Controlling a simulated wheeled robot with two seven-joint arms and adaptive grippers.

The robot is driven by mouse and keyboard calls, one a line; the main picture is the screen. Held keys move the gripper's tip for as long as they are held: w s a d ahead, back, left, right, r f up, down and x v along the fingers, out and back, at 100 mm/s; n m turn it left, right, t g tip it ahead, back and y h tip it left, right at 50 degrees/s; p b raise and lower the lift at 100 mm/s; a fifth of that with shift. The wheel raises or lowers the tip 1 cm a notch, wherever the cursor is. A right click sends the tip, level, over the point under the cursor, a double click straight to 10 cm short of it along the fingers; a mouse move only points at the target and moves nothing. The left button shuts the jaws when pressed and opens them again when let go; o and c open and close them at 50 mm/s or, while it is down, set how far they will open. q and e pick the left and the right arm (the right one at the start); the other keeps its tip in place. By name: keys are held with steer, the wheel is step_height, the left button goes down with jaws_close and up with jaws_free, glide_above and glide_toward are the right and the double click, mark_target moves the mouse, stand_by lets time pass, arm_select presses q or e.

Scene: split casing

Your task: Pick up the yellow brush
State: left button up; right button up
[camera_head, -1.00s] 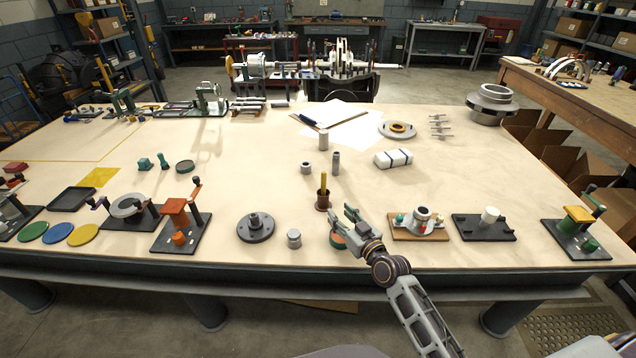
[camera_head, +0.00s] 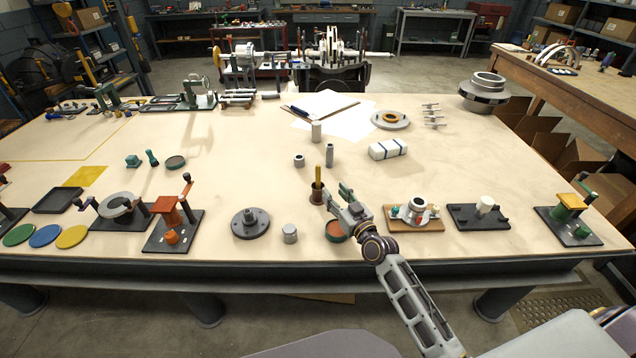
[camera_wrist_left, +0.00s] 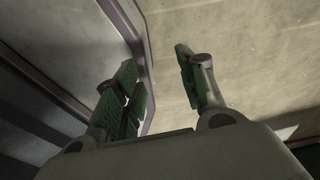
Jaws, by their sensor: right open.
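The yellow brush (camera_head: 318,176) stands upright in a small brown cup (camera_head: 317,196) near the front middle of the table, with only its yellow handle showing. My right gripper (camera_head: 338,197) is open and empty just right of the cup, its fingers pointing toward it. I see no contact with the brush. My left gripper (camera_wrist_left: 156,80) shows only in the left wrist view, with its green-padded fingers apart and nothing between them. The floor and a dark frame edge lie beyond it.
A round orange-topped dish (camera_head: 336,231) lies under the right gripper. A grey cylinder (camera_head: 289,233) and a dark flange (camera_head: 250,223) stand to the left. A wooden fixture (camera_head: 416,218) is to the right. A grey bottle (camera_head: 329,154) stands behind the cup.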

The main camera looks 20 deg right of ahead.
mark_target(319, 175)
steer(key=shift+w+a, duration=0.2)
steer(key=shift+w, duration=0.95)
steer(key=shift+w+a, duration=0.25)
steer(key=shift+w, duration=0.85)
steer(key=shift+w+a, duration=0.2)
steer(key=shift+w, duration=0.95)
arm_select(q)
steer(key=shift+s, duration=0.35)
arm_select(e)
steer(key=shift+w, duration=0.15)
steer(key=shift+w+a, duration=0.1)
steer(key=shift+w, duration=0.25)
steer(key=shift+w+a+f, duration=0.1)
steer(key=shift+w, duration=0.55)
steer(key=shift+w+a+f, duration=0.1)
steer(key=shift+w, duration=0.5)
steer(key=shift+w+a, duration=0.15)
steer(key=shift+w, duration=0.8)
arm_select(q)
steer(key=shift+w, duration=0.1)
